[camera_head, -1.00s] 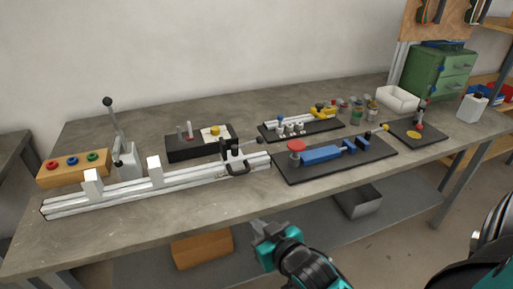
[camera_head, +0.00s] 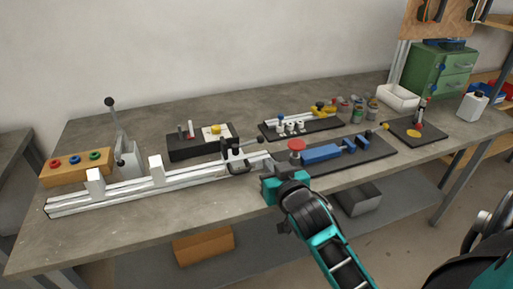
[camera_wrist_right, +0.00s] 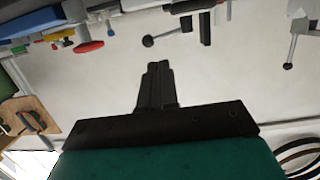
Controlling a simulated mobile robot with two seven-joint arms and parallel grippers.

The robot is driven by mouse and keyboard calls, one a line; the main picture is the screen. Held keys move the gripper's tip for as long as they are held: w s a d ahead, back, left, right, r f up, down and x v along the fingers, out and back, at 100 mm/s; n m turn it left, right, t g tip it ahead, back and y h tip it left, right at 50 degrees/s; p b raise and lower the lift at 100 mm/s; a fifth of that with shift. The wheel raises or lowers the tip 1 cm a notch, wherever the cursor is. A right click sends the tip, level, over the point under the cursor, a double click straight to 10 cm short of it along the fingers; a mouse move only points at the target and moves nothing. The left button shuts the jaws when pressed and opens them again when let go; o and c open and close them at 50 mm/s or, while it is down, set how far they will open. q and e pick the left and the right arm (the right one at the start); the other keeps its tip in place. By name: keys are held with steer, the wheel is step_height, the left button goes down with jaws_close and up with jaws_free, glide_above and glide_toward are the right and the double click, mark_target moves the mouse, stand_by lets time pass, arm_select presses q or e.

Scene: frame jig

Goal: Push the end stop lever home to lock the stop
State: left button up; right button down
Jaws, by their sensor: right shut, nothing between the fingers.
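The end stop (camera_head: 236,152) sits near the right end of the pale aluminium rail (camera_head: 120,195) on the bench. Its dark lever with a ball knob (camera_head: 260,140) points right; in the right wrist view, which looks upside down, the ball knob (camera_wrist_right: 148,41) shows at the top, beyond my fingertips. My right gripper (camera_head: 268,170) is at the bench's front edge, just right of and nearer than the end stop. In the right wrist view its fingers (camera_wrist_right: 157,68) are together, with nothing between them. I cannot tell any contact with the lever. My left gripper is out of view.
A black board with a red knob (camera_head: 296,145) and blue clamp (camera_head: 321,154) lies right of my gripper. A tall lever (camera_head: 115,120) and a wooden block with coloured rings (camera_head: 75,167) stand left. A black fixture (camera_head: 185,148) is behind the rail.

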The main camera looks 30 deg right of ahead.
mark_target(248, 144)
steer(key=x, duration=1.1)
steer(key=shift+b, duration=0.3)
steer(key=shift+w, duration=0.1)
